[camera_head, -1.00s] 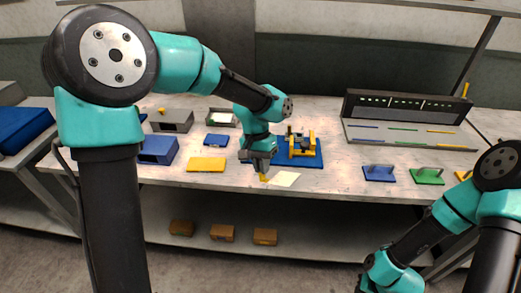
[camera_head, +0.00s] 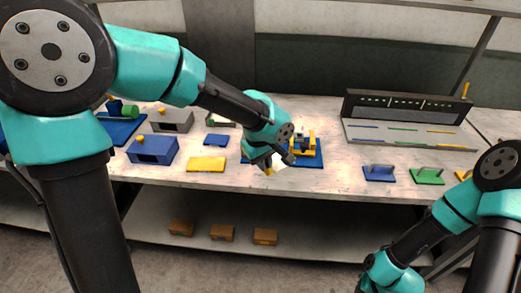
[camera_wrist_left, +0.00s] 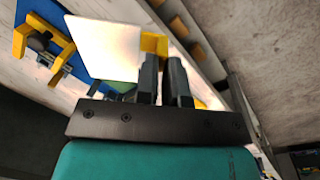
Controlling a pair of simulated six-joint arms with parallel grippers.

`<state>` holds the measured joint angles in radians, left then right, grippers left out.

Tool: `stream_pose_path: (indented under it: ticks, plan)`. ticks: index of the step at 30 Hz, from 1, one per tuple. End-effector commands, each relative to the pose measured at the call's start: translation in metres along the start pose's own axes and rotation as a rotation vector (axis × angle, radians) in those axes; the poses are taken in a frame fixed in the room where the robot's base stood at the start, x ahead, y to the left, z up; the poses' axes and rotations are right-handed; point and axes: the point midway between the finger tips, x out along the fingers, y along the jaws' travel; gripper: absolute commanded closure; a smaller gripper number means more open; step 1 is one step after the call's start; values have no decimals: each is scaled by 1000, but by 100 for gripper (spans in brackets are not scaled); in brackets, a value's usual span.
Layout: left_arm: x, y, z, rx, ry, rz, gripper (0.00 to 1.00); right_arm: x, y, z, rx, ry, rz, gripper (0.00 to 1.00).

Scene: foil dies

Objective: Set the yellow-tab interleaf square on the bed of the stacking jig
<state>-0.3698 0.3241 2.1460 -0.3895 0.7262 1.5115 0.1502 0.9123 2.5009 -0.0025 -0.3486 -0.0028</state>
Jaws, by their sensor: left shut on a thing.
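The interleaf is a thin pale square sheet with a yellow tab (camera_wrist_left: 153,44); its sheet (camera_wrist_left: 105,48) fills the upper left of the left wrist view. My left gripper (camera_head: 267,166) is shut on the tab, and the sheet sticks out beside the fingers (camera_wrist_left: 164,62). In the head view the yellow tab (camera_head: 269,171) shows under the gripper, with most of the sheet hidden. The stacking jig, a blue base (camera_head: 308,162) with a yellow frame (camera_head: 311,143), stands just right of the gripper. The sheet appears above the table, beside the jig.
A yellow plate (camera_head: 206,164), a small blue plate (camera_head: 217,140) and a blue box (camera_head: 152,149) lie to the left. A blue stand (camera_head: 379,174) and a green stand (camera_head: 427,176) are to the right. A dark rack (camera_head: 408,106) stands behind. The table's front edge is close.

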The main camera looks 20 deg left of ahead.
Motion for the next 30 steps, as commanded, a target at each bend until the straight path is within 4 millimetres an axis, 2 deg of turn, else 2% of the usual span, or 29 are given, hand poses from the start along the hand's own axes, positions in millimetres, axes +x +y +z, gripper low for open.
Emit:
stream_pose_path:
  ticks: [21, 25, 30]
  plan:
    - [-17, 10, 7, -783, 179, -131, 100, 0, 0, 0, 0, 0, 0, 100]
    - [-19, 11, 8, -874, 192, -151, 100, 0, 0, 0, 0, 0, 0, 100]
    - [-20, 11, 8, -906, 195, -157, 100, 0, 0, 0, 0, 0, 0, 100]
